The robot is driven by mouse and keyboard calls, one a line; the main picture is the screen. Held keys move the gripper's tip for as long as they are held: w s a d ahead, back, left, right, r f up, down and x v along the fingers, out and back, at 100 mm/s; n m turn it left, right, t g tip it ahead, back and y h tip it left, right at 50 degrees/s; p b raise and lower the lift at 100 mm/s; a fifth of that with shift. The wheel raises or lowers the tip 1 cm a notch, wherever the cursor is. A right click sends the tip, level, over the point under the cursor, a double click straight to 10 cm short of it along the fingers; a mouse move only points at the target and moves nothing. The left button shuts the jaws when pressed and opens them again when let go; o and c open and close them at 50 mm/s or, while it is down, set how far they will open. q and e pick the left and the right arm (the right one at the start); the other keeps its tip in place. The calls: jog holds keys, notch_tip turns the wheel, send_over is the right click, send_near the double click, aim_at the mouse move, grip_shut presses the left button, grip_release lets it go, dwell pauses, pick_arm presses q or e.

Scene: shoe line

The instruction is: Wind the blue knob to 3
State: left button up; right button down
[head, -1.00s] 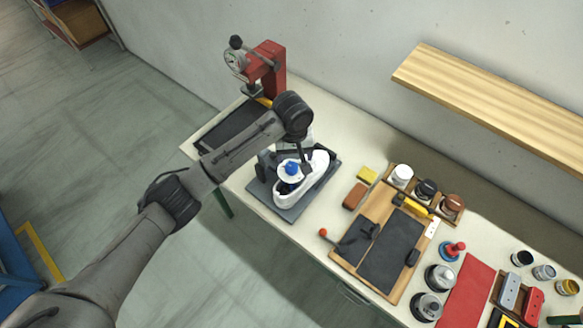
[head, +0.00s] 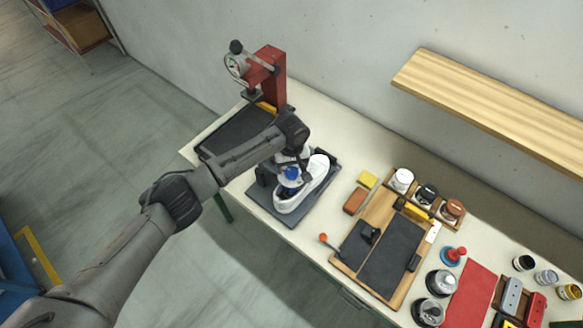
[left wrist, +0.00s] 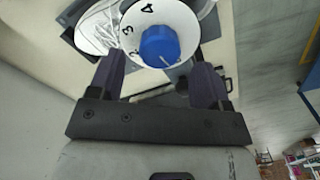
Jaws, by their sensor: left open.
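The blue knob (left wrist: 159,45) sits on a white round dial (left wrist: 133,14) with black numerals; a 3 and a 4 are readable on it. The knob also shows in the head view (head: 291,173), beside a white shoe (head: 314,187) on a dark grey base plate (head: 284,217). My left gripper (left wrist: 157,75) is open. Its two dark fingers stand either side of the knob in the left wrist view, apart from it, with the knob just past the fingertips. In the head view my wrist partly hides the dial. My right gripper is not in view.
A red press (head: 272,78) with a gauge stands behind, left of the shoe fixture. To the right are a wooden tray (head: 344,262) with dark mats, yellow (head: 368,179) and brown blocks, and several jars. A wooden shelf (head: 490,105) is on the wall.

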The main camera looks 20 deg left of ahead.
pick_arm(q)
jog(key=shift+f, duration=1.25)
jog(key=shift+c, duration=0.2)
jog(key=c, duration=0.9)
